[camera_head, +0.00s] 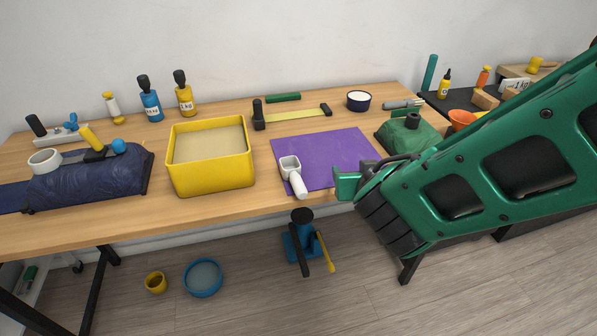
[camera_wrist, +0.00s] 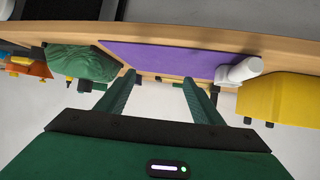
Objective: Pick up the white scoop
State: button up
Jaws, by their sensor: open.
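The white scoop (camera_head: 292,176) lies on the left part of a purple mat (camera_head: 335,155), its handle pointing toward the table's front edge. In the wrist view the scoop (camera_wrist: 240,71) shows to the right of my fingers, beside the yellow bin. My gripper (camera_head: 345,184) is at the table's front edge, to the right of the scoop and apart from it. In the wrist view my gripper (camera_wrist: 160,95) is open, with nothing between its two green fingers. My arm hides part of the table's right end.
A yellow bin (camera_head: 210,178) stands left of the scoop. A green bag (camera_head: 405,138) lies right of the mat. A yellow-bladed tool (camera_head: 295,115) and a dark bowl (camera_head: 358,101) are behind the mat. Much of the mat is clear.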

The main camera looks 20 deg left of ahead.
aim_at(293, 168)
jog(key=s+a+n+y, duration=0.1)
jog(key=s+a, duration=0.1)
jog(key=a, duration=0.1)
jog(key=s+a+y, duration=0.1)
jog(key=s+a, duration=0.1)
jog(key=a, duration=0.2)
jog(key=s+a+n+y, duration=0.1)
jog(key=s+a, duration=0.1)
jog(key=a, duration=0.1)
jog(key=shift+a+n, duration=0.25)
jog(key=shift+n, duration=0.05)
jog(key=shift+a+y, duration=0.3)
jog(key=x, duration=1)
jog(key=shift+w+a+f, duration=0.1)
jog(key=shift+w, duration=0.05)
jog(key=c, duration=1.2)
